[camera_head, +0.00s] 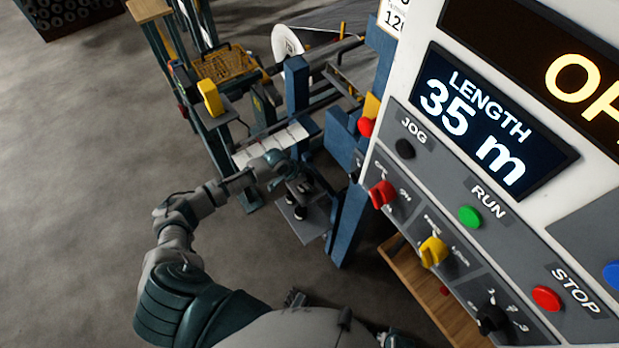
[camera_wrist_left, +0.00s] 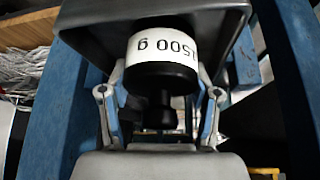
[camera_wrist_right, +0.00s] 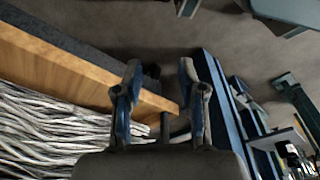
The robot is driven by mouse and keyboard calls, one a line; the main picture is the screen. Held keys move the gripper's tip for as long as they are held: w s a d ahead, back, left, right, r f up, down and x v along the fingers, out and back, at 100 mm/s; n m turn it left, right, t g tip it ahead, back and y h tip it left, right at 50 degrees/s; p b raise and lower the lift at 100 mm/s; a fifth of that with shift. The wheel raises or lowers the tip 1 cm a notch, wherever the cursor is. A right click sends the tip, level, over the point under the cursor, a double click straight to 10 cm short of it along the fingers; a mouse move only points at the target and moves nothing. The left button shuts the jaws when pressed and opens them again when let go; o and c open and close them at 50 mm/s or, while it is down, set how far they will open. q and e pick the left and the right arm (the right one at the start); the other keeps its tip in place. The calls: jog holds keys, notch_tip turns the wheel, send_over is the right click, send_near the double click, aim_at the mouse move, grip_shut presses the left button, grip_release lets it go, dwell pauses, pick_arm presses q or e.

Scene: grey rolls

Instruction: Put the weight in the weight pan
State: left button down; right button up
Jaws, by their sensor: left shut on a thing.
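The weight, black with a white band reading 1500 g (camera_wrist_left: 163,50), stands between the fingers of my left gripper (camera_wrist_left: 160,100) in the left wrist view. That gripper is shut on it, at the narrow neck. A dark grey tray-like part (camera_wrist_left: 88,22), possibly the weight pan, lies right behind the weight; I cannot tell whether they touch. In the head view my left gripper (camera_head: 296,187) is over a small grey plate (camera_head: 313,222) with small black shapes at it. My right gripper (camera_wrist_right: 160,78) shows in the right wrist view, fingers apart, with no object clearly held.
A control panel (camera_head: 425,165) with coloured buttons fills the right of the head view. A blue post (camera_head: 350,225) stands close right of the left gripper. A wooden board (camera_wrist_right: 60,65) and silvery strands (camera_wrist_right: 60,135) lie near the right gripper. Open floor is at left.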

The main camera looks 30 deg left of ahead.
pick_arm(q)
jog(key=shift+w+a+r, duration=0.1)
jog(key=c, duration=0.5)
grip_release()
jog(key=shift+c, duration=0.2)
jog(key=shift+d, duration=0.5)
pick_arm(e)
jog(key=shift+d, duration=0.35)
pick_arm(q)
jog(key=shift+s+a, duration=0.1)
jog(key=shift+s, duration=0.1)
jog(key=p+v, duration=0.2)
jog(key=v, duration=1)
pick_arm(e)
jog(key=s+f, duration=0.1)
jog(key=f, duration=0.1)
jog(key=s+f, duration=0.2)
jog(key=shift+s+d+f, duration=0.15)
jog(key=shift+f, duration=0.2)
pick_arm(q)
jog(key=shift+a, duration=0.2)
